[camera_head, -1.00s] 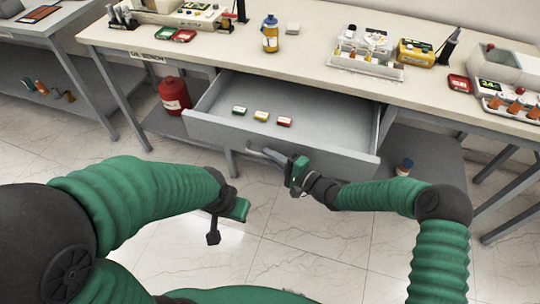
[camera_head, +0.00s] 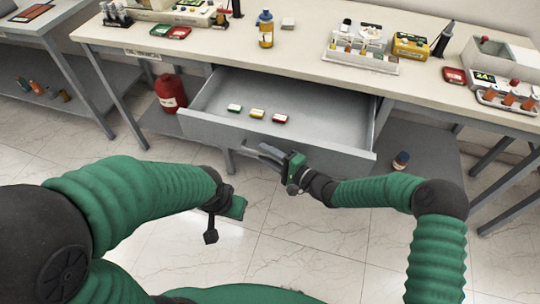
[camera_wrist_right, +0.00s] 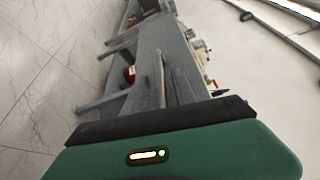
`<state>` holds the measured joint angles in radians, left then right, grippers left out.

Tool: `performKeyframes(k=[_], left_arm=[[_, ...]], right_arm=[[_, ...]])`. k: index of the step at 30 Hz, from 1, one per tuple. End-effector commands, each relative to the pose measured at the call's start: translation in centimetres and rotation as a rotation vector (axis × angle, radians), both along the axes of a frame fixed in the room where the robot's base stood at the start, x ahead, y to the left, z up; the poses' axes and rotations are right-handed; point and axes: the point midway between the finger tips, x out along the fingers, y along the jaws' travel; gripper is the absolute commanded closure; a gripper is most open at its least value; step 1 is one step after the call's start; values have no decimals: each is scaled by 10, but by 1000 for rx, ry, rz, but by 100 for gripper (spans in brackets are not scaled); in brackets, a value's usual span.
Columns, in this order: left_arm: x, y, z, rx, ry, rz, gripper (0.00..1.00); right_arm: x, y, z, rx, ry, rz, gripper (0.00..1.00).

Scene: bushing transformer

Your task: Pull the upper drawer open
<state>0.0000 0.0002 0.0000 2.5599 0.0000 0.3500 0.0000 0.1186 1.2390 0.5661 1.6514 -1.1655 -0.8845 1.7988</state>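The upper drawer (camera_head: 320,146) is pulled well out from under the workbench, its inside visible. Three small boxes, green (camera_head: 234,108), yellow (camera_head: 257,113) and red (camera_head: 279,118), lie in it. My right gripper (camera_head: 262,151) is at the grey handle on the drawer's front, with its fingers overlapping the handle in the head view. Whether they are closed on it is unclear. The right wrist view shows grey fingers and drawer parts overlapping, foreshortened. My left gripper (camera_head: 212,226) hangs apart from the drawer, over the floor; its finger opening is unclear.
The workbench top (camera_head: 205,52) carries a blue-and-yellow bottle (camera_head: 265,29), a white tray (camera_head: 360,60) and a yellow case (camera_head: 411,46). A red canister (camera_head: 171,93) stands on the lower shelf, left of the drawer. The floor in front (camera_head: 290,240) is clear.

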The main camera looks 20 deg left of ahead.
Motion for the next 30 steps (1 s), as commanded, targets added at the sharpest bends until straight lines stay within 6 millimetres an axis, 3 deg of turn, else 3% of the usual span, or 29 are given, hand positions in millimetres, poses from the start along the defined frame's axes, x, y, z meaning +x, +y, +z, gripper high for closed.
performKeyframes(k=[5, 18, 24, 30], left_arm=[[0, 0, 3, 0, 0, 0, 64], [0, 0, 15, 0, 0, 0, 64], [0, 0, 16, 0, 0, 0, 64], [0, 0, 16, 0, 0, 0, 64]], right_arm=[[-7, -19, 2, -1, 1, -3, 68], [-56, -130, 11, -1, 2, -4, 68], [-66, -152, 12, -1, 3, -1, 68], [-67, -154, 12, -1, 3, 0, 68]])
